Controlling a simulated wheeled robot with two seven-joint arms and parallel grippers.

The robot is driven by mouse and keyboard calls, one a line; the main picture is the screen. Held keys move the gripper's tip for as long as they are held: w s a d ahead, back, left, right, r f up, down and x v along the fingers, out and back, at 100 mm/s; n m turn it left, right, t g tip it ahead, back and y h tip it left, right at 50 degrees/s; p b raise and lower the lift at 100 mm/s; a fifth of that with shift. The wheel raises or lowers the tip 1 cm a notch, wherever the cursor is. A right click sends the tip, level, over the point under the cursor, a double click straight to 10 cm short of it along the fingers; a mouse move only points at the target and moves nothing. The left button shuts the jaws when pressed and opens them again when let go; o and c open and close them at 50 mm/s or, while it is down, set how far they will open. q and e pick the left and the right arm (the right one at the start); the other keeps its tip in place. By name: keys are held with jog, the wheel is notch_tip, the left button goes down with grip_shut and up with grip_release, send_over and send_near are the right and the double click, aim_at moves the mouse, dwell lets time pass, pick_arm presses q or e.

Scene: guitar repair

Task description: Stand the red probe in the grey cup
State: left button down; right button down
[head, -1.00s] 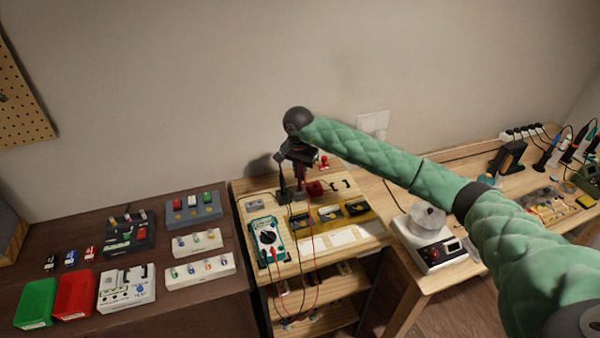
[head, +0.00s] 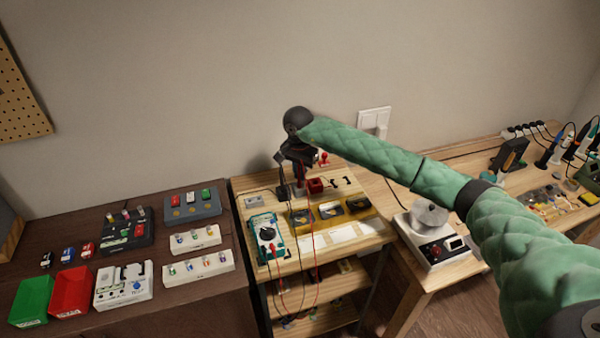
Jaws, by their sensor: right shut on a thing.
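My right gripper (head: 299,160) points down over the back of the small wooden bench. It is shut on the red probe (head: 300,172), which shows only as a thin red strip below the dark wrist. A dark cup-like holder (head: 283,192), seemingly the grey cup, stands just left of it, with a black probe (head: 280,160) seemingly upright in it. At this size I cannot tell whether the red probe touches the cup. A red lead hangs down past the bench front. My left gripper is not in view.
A teal multimeter (head: 267,236) lies at the bench's front left. A small red-topped item (head: 324,158) stands behind. The wall is close behind the bench.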

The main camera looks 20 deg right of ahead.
jog(key=shift+f, duration=0.2)
jog(key=c, duration=1)
grip_release()
jog(key=shift+r, duration=0.15)
jog(key=shift+r, duration=3.4)
